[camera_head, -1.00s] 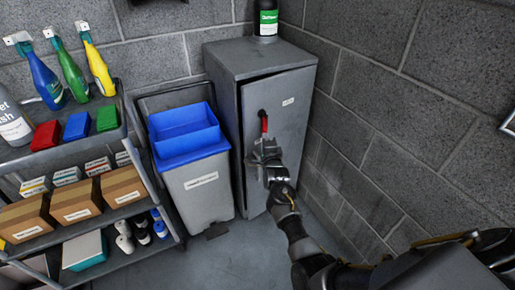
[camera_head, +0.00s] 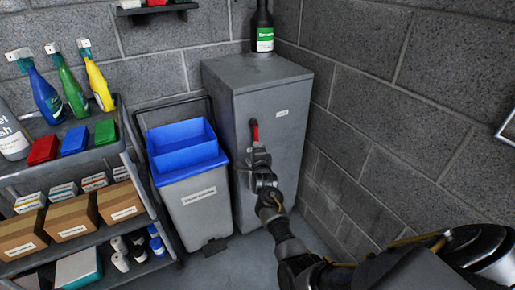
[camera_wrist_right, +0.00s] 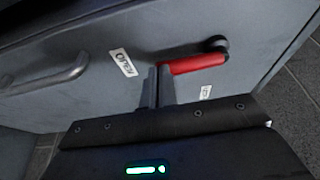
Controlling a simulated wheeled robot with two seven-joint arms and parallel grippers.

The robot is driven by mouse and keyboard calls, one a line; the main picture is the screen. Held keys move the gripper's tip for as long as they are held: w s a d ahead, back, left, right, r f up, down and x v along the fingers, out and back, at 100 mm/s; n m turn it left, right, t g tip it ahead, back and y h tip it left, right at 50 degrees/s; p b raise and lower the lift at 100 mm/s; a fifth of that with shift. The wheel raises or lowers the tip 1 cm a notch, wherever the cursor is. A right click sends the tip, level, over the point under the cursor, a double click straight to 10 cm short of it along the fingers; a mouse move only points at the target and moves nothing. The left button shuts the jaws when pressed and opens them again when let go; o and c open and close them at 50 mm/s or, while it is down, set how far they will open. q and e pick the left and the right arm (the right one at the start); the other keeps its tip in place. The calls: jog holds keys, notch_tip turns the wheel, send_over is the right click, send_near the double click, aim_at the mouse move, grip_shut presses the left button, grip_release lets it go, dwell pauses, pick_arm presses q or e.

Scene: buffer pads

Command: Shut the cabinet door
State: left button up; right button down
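The grey cabinet (camera_head: 228,90) stands in the corner. Its door (camera_head: 282,150) looks flush with the body, with no gap visible along its edge. The door's red handle (camera_head: 255,132) points down, and it also shows in the right wrist view (camera_wrist_right: 195,64). My right gripper (camera_head: 257,150) is at the door front, just below the handle. In the right wrist view its two fingers (camera_wrist_right: 161,85) are close together, with tips at the handle's free end; whether they touch it is unclear. My left gripper is out of view.
A grey bin with a blue top (camera_head: 190,185) stands close to the cabinet's left. A shelf cart (camera_head: 75,190) with spray bottles and boxes is further left. A dark bottle (camera_head: 263,30) stands on the cabinet. A block wall (camera_head: 400,130) closes the right side.

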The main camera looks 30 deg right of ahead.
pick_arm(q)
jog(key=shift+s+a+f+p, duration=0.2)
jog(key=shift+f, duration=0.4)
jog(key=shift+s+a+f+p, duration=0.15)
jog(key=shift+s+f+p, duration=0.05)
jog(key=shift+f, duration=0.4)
pick_arm(e)
jog(key=v, duration=0.7)
jog(key=shift+s+a, duration=0.15)
jog(key=shift+s, duration=0.1)
